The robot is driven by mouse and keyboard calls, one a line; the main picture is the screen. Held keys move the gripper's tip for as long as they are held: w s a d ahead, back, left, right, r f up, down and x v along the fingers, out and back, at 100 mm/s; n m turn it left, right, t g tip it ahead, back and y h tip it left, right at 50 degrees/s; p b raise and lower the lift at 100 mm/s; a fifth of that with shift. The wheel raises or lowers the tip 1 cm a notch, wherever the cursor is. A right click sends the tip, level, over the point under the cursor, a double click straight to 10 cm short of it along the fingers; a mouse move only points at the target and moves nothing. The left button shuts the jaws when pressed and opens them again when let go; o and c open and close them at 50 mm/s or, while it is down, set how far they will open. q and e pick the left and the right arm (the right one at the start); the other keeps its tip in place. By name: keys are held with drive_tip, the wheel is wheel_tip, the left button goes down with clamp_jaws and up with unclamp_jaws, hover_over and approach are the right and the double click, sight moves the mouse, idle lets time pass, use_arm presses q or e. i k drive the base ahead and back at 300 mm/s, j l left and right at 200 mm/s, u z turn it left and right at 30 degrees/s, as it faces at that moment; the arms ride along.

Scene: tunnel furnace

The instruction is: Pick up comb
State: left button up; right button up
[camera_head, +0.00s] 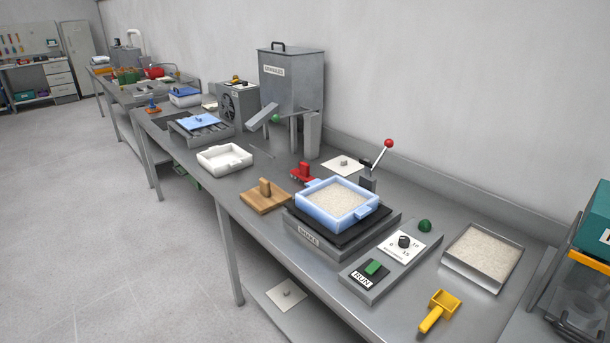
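A small red piece with an upright grip and what look like short teeth along its lower edge, likely the comb (302,174), stands on the steel bench. It sits just behind the left corner of the light blue tray (318,212), and part of its right end is close to or behind that tray. Neither of my grippers is in view.
The blue tray of pale granules rests on a grey shaker (306,236). A wooden block with a knob (264,196) lies left of it. A red-knobbed lever (380,158), a granule hopper (291,80), a yellow scoop (438,311) and a white tray (224,158) stand around.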

sight(302, 173)
drive_tip(key=i+j+z, duration=0.1)
drive_tip(key=i+j, duration=0.3)
drive_tip(key=i+j+z, duration=0.15)
drive_tip(key=i+j, duration=0.25)
drive_tip(key=j, duration=0.15)
drive_tip(key=i+j+z, duration=0.1)
drive_tip(key=i+j, duration=0.3)
drive_tip(key=j, duration=0.15)
